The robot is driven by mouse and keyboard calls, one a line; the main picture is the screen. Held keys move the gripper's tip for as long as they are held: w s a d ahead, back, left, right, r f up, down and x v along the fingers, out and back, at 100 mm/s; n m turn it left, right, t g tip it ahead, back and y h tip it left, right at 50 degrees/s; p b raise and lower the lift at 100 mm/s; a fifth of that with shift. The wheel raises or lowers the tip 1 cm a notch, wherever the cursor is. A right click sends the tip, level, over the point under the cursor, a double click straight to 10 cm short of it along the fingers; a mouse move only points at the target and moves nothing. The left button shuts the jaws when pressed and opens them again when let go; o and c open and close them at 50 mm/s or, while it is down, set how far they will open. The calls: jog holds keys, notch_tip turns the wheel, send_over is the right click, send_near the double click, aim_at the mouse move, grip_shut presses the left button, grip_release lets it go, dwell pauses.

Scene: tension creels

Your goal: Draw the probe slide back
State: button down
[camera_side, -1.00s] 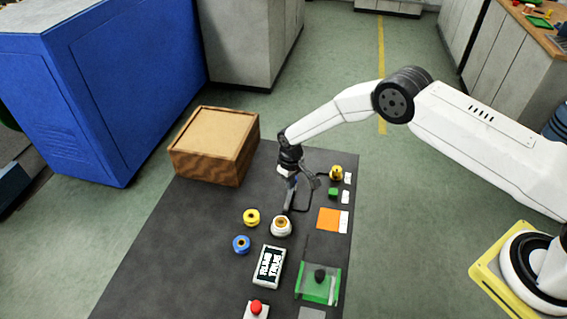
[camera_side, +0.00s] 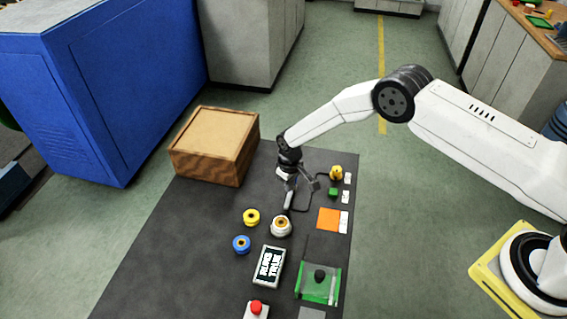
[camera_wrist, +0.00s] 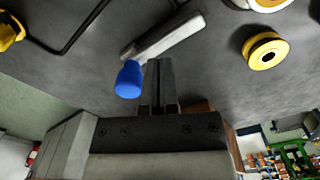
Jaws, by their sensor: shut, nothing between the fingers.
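A light grey bar (camera_side: 289,200) lies on the dark mat below my gripper. It also shows in the wrist view (camera_wrist: 165,38), with a blue rounded knob (camera_wrist: 128,80) near its left end. I cannot tell for sure whether this bar and knob are the probe slide. My gripper (camera_wrist: 160,63) is shut and empty, its fingertips just right of the knob and by the bar's near side. In the side view my gripper hides the knob and part of the bar, so I cannot tell whether the fingers touch them.
A white-and-orange spool (camera_side: 281,226), a yellow spool (camera_side: 251,217) and a blue spool (camera_side: 241,244) stand near the bar. A labelled box (camera_side: 269,266), red button (camera_side: 256,308) and green unit with a black knob (camera_side: 319,283) are nearer. A wooden box (camera_side: 214,150) stands left.

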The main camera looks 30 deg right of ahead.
jog(key=shift+r, duration=0.15)
notch_tip(320, 180, up, 7)
dwell(1.2)
notch_tip(320, 180, up, 8)
send_over(291, 194)
jog(key=s+d, duration=0.3)
jog(key=d, duration=0.1)
jog(key=s+d+r+m+t, duration=0.1)
jog(key=s+d+r+m, duration=0.1)
jog(key=s+d+r, duration=0.45)
jog(key=s+r, duration=0.1)
jog(key=s, duration=0.6)
jog(key=s+d+r+m+t, duration=0.1)
jog(key=s+r, duration=0.2)
jog(key=s, duration=0.6)
jog(key=shift+s+d+t, duration=0.25)
jog(key=shift+d+t, duration=0.05)
